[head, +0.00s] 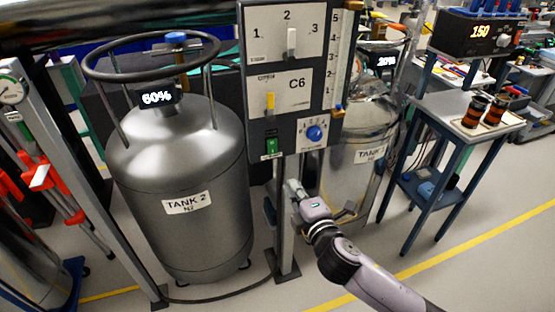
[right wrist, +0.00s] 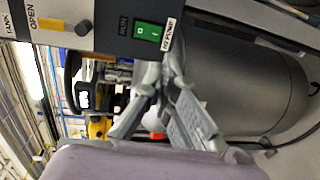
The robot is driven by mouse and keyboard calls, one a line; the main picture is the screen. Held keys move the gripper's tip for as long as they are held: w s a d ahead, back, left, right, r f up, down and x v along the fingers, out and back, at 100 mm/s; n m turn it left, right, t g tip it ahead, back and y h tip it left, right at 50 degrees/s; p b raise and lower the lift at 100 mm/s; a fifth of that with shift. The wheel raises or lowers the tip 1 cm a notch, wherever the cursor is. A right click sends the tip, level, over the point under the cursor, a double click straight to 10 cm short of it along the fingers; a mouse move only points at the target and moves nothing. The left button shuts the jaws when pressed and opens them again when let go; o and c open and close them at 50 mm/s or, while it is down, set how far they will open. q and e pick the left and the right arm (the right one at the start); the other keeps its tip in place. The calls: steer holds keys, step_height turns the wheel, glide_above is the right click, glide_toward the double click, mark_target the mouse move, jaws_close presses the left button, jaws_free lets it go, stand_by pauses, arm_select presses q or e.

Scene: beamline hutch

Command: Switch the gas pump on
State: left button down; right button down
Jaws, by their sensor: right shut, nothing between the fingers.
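The green pump switch (head: 271,147) sits at the lower left of the grey control panel (head: 257,129). In the right wrist view the green rocker switch (right wrist: 147,31) has white marks and a small white label ending in "PUMP" beside it. Which side is pressed I cannot tell. My right gripper (head: 292,187) is below the panel, a little right of the switch. In the right wrist view its fingers (right wrist: 168,70) are shut and empty, with the tips close to the switch and label; contact cannot be told. My left gripper is not in view.
The panel also carries a numbered selector (head: 291,42), a yellow lever (head: 270,103) and a blue knob (head: 314,133). A steel tank (head: 180,160) stands left, another tank (head: 345,180) behind right. A blue-framed cart (head: 440,195) stands right. Floor at the lower right is clear.

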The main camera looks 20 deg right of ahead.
mark_target(272, 147)
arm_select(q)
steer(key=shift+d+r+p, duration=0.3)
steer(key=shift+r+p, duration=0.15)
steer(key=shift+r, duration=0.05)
arm_select(e)
steer(key=w+f, duration=0.1)
steer(key=w, duration=1.3)
steer(key=shift+a+f, duration=0.15)
steer(key=shift+f, duration=0.25)
